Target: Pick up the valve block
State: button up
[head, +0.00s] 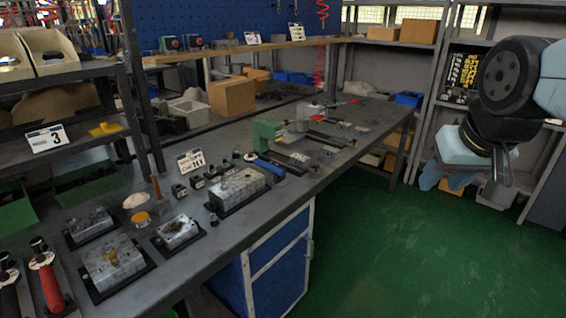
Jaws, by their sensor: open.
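Several grey metal blocks on dark base plates, which look like valve blocks, stand on the workbench (215,255) in the head view. A block (115,262) with a brass-coloured fitting lies nearer, and another grey block (90,226) lies behind that one. My arm is raised at the right, over the green floor and well apart from the bench.
A sign reading 111 (191,161) stands behind the largest block. A green fixture (267,136) and a blue-handled tool (268,166) are farther along. The green floor (400,255) is clear.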

aim_at(302, 161)
jog(key=z, duration=0.05)
jog(key=i, duration=1)
jog(key=u, duration=0.1)
